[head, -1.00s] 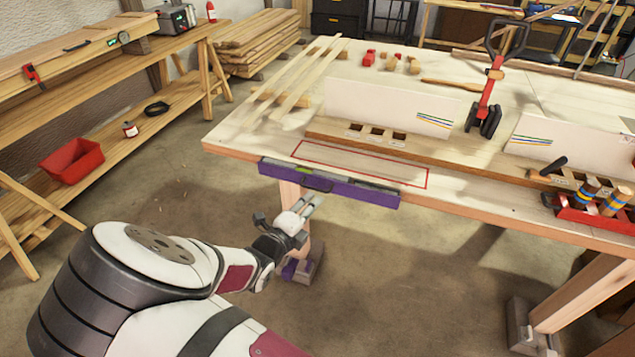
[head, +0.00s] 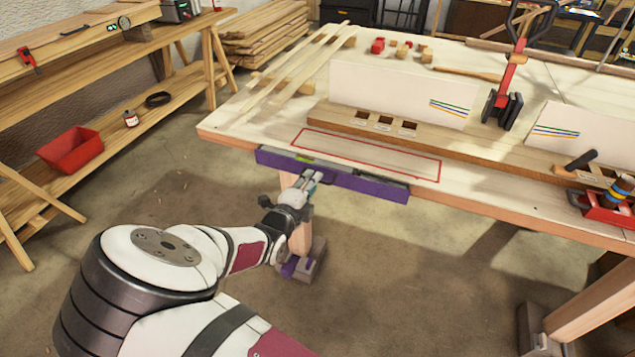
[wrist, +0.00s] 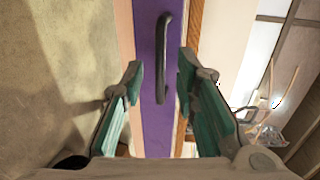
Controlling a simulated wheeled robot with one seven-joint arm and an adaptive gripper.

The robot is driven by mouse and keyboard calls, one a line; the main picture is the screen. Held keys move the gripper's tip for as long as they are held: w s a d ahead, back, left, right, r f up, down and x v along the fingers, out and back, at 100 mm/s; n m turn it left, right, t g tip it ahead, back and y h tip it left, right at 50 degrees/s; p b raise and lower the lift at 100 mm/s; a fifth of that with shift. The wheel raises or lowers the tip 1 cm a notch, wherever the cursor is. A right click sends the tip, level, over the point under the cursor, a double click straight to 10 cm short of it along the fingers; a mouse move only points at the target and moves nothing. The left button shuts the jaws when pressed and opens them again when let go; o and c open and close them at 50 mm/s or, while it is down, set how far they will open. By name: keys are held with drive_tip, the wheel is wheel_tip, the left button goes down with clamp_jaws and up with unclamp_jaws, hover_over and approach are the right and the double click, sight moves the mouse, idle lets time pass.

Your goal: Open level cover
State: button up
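A long purple cover (head: 370,187) with a level vial strip along its top runs along the table's front edge, and looks closed. In the wrist view the purple face (wrist: 152,128) fills the middle, with a black bar handle (wrist: 161,50) standing off it. My gripper (head: 313,178) is in front of the purple face, left of its middle. In the wrist view my gripper (wrist: 160,70) is open, its green-padded fingers on either side of the handle. I cannot tell whether either finger touches it. In the head view my gripper hides the handle.
The workbench (head: 240,125) has a red-outlined rectangle (head: 370,157) behind the cover, with a slotted wooden rail and white boards beyond it. A red tool holder (head: 605,210) stands at the right. A table leg is below my gripper. Floor in front is free.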

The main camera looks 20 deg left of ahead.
drive_tip(key=shift+b+x, duration=0.75)
drive_tip(key=shift+x, duration=0.75)
drive_tip(key=shift+c, duration=0.4)
clamp_jaws()
